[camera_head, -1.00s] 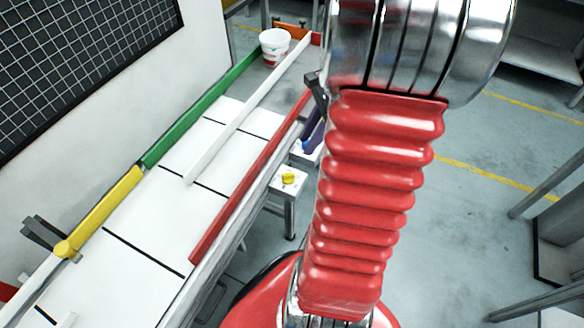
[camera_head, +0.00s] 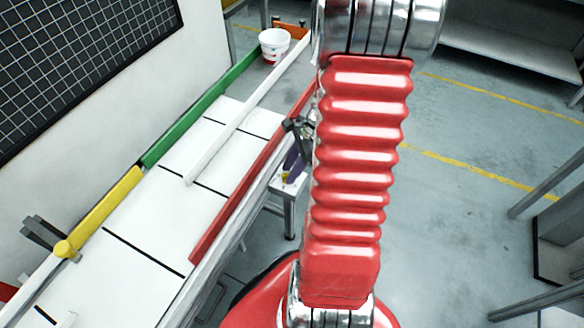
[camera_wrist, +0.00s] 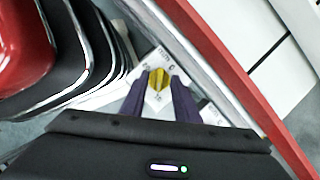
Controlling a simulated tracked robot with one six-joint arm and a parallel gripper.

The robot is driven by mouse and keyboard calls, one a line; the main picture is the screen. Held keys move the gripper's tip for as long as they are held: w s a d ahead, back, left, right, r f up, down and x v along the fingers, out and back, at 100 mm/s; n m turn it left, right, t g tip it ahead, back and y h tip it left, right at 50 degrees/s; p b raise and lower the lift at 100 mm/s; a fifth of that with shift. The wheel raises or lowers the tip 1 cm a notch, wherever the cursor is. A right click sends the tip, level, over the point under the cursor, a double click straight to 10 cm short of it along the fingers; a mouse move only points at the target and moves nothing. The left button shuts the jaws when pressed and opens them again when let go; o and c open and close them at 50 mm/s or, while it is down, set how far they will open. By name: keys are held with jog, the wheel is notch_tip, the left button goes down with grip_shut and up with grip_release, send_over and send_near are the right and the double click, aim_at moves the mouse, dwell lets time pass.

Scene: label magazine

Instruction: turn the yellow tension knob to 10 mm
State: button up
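The yellow knob (camera_wrist: 158,77) sits on a white plate (camera_wrist: 169,61) with dark printed markings too small to read surely. In the head view only a sliver of the knob (camera_head: 285,178) shows, on a small post beside the conveyor. My gripper (camera_wrist: 157,82) has its two purple fingers apart, with the knob seen between their tips. I cannot tell whether the fingers touch it or are still above it. In the head view my gripper (camera_head: 290,172) is at the post, partly hidden by my arm.
A red rail (camera_head: 240,195) runs along the conveyor close to the knob. A white conveyor bed (camera_head: 150,225) with a green rail (camera_head: 195,112) and a yellow rail (camera_head: 105,208) lies left. A white bucket (camera_head: 273,44) stands at the far end. Floor to the right is open.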

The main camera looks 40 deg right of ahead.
grip_shut()
dwell(0.3)
jog(key=shift+w+n, duration=0.1)
jog(key=shift+n, duration=0.6)
grip_release()
